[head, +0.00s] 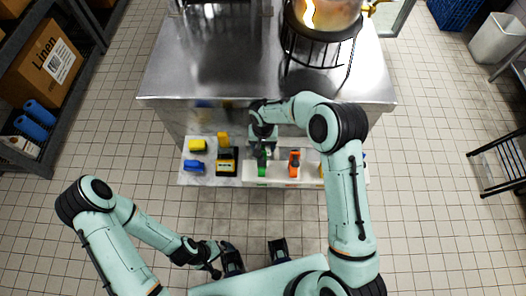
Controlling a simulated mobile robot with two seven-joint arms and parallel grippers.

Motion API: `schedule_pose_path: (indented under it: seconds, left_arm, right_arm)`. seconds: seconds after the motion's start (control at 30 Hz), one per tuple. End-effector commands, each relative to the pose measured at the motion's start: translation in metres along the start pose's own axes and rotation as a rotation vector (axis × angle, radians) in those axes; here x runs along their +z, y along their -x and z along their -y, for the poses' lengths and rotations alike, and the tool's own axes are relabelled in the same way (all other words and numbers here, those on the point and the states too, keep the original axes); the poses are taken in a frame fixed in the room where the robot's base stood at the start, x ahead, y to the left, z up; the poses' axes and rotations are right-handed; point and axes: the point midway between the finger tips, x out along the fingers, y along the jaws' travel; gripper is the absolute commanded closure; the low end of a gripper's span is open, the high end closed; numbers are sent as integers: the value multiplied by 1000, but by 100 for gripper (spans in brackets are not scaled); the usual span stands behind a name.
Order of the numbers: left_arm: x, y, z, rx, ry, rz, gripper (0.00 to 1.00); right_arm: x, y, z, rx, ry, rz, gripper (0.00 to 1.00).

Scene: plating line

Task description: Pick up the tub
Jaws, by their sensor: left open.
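I cannot tell for certain which object is the tub. Small items sit on a low ledge at the front of the steel counter: a green item (262,168), an orange item (294,164), a black and yellow item (227,162), a yellow block (197,145) and a blue block (194,165). My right gripper (263,148) points down just above the green item; its jaws are too small and hidden to read, and I cannot tell whether it touches. My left gripper (220,260) is open and empty low in the view, away from the ledge.
The steel counter (215,65) carries a metal pot (327,14) on a black stand (318,50). A shelf with a cardboard box (42,62) stands at left. A white bin (498,38) and a dark rack (500,162) are at right. The tiled floor (435,210) is clear.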

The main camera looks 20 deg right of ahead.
Motion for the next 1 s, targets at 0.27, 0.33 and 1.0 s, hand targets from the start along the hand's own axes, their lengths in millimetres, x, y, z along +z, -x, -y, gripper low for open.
schedule_pose_path:
  seconds: [0.27,0.33,1.0]
  left_arm:
    - [0,0,0,0,0,0,0]
    - [0,0,0,0,0,0,0]
    - [-1,3,-2,1,-1,-2,0]
  right_arm:
    - [0,1,0,-1,0,-1,79]
    - [0,1,0,-1,0,-1,79]
    - [-1,121,1,-5,0,-7,79]
